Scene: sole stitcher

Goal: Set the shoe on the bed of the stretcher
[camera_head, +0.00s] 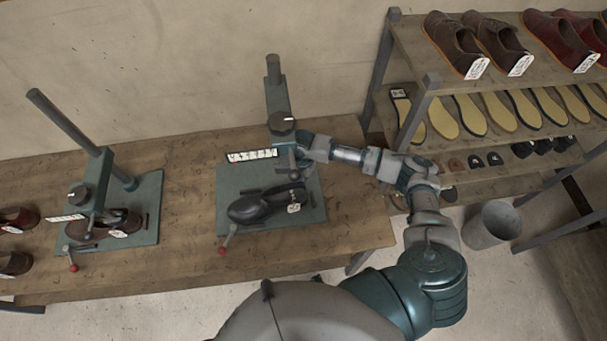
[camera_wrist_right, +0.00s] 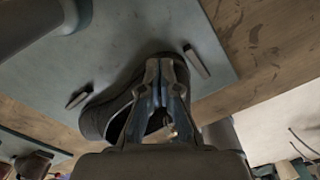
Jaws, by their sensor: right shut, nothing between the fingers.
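A black shoe (camera_head: 262,205) with a white tag lies on the grey-green bed (camera_head: 233,180) of the right-hand stretcher, its toe to the left. My right gripper (camera_head: 295,172) is just above the shoe's heel end, beside the stretcher's post. In the right wrist view the two fingers (camera_wrist_right: 166,68) are closed together and hold nothing. They cover part of the shoe (camera_wrist_right: 98,115), whose dark opening shows beside them; I cannot tell if they touch it. The bed (camera_wrist_right: 130,40) lies under the shoe, with small dark stops on it. My left gripper is not in view.
A second stretcher (camera_head: 146,208) at the left has a brown shoe (camera_head: 112,224) on it. More brown shoes stand at the table's left edge. A rack (camera_head: 425,60) with shoes and soles is at the right, with a grey bin (camera_head: 490,225) below.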

